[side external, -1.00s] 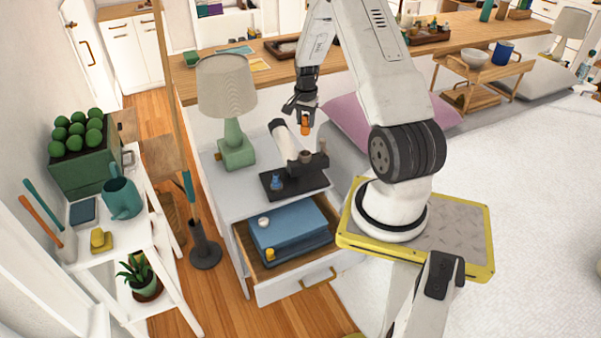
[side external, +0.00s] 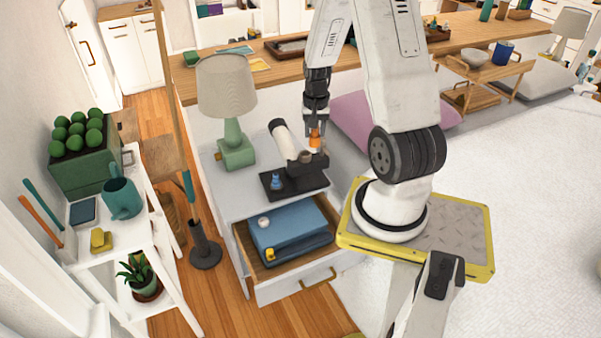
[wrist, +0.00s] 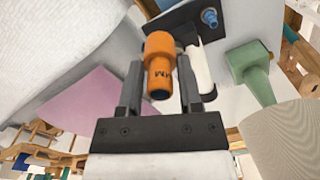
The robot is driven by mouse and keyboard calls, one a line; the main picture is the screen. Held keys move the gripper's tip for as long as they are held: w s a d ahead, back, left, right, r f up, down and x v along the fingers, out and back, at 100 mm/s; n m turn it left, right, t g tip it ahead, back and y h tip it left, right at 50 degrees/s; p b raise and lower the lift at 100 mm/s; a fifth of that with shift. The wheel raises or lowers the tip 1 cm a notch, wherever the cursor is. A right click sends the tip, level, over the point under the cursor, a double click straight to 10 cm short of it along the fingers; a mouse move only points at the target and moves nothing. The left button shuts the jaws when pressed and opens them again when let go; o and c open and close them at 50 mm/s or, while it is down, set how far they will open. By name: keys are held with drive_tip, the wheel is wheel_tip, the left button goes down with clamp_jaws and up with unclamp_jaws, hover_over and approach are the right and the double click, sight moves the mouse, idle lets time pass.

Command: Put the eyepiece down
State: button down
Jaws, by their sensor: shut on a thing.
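My gripper (side external: 315,118) is shut on the orange eyepiece (side external: 315,136) and points down above the nightstand. In the wrist view the eyepiece (wrist: 159,62) sits between the two dark fingers, with dark lettering on its side. The white-tubed instrument (side external: 284,140) stands on its black base (side external: 304,183) on the grey nightstand top (side external: 235,200). The held eyepiece is at the instrument's right end, in front of or above it; I cannot tell whether they touch. A small blue piece (side external: 276,182) stands on the base's left part.
A green lamp (side external: 235,150) stands at the nightstand's back left. The drawer (side external: 290,288) below is open, holding a blue case (side external: 290,228), a white knob-like piece (side external: 264,222) and a yellow piece (side external: 270,254). A pink cushion (side external: 352,118) lies behind, right of the gripper.

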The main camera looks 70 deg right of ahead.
drive_tip(key=s+a+n, duration=0.4)
drive_tip(key=s+a, duration=0.2)
drive_tip(key=a, duration=0.3)
wheel_tip(320, 180, down, 30)
drive_tip(key=shift+w+d, duration=0.15)
drive_tip(key=shift+d, duration=0.2)
idle(0.7)
drive_tip(key=shift+f, duration=0.2)
hover_over(319, 255)
drive_tip(key=shift+d+f, duration=0.1)
drive_tip(key=shift+f, duration=2.65)
drive_tip(key=shift+f, duration=0.15)
drive_tip(key=shift+f, duration=1.95)
drive_tip(key=shift+c, duration=1.3)
unclamp_jaws()
drive_tip(key=shift+f, duration=0.1)
